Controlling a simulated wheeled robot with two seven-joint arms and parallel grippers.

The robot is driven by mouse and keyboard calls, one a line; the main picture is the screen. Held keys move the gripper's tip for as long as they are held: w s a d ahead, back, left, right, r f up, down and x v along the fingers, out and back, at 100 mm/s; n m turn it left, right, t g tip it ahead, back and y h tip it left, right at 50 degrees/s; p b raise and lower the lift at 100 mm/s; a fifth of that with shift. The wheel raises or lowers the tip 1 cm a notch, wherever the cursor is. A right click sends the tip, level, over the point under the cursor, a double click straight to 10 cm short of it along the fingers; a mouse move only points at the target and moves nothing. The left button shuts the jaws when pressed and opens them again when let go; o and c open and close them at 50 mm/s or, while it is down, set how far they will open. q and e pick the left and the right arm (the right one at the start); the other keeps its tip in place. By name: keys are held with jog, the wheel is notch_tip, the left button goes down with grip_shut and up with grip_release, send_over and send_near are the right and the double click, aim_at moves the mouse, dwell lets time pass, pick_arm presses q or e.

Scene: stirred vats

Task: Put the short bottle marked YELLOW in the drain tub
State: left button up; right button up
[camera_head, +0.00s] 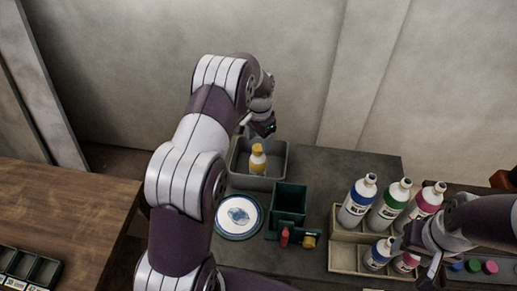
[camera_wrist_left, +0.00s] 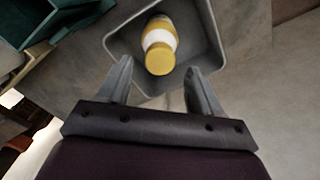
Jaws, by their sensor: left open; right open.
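The short bottle with a yellow cap and yellow contents (camera_head: 258,160) stands in the grey drain tub (camera_head: 278,180). Its label text cannot be read. In the left wrist view the bottle (camera_wrist_left: 160,45) is seen from above inside the tub (camera_wrist_left: 214,32), apart from the fingers. My left gripper (camera_head: 255,125) is open and empty above the tub's back edge; its fingers (camera_wrist_left: 160,85) show on either side below the bottle's cap. My right gripper (camera_head: 420,255) is open near the bottle rack at the right, partly cut off by the frame.
A rack (camera_head: 342,258) holds tall blue, green and pink bottles with short bottles in front. A dark green container (camera_head: 290,200) and a round white plate with a blue pattern (camera_head: 239,216) stand in front of the tub. A wooden table (camera_head: 60,210) is at left.

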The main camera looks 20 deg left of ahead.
pick_arm(q)
notch_tip(320, 180, up, 7)
jog(key=s+d+r+n, duration=0.1)
jog(key=s+d, duration=0.1)
jog(key=s, duration=0.6)
jog(key=s+d+r+n+t, duration=0.1)
jog(key=s+d+n, duration=0.1)
jog(key=s, duration=0.5)
jog(key=s+d+r+n, duration=0.1)
jog(key=s+d+n, duration=0.1)
jog(key=s, duration=0.6)
jog(key=shift+s+d+r+t, duration=0.3)
jog(key=shift+d+r, duration=0.05)
jog(key=shift+d, duration=0.5)
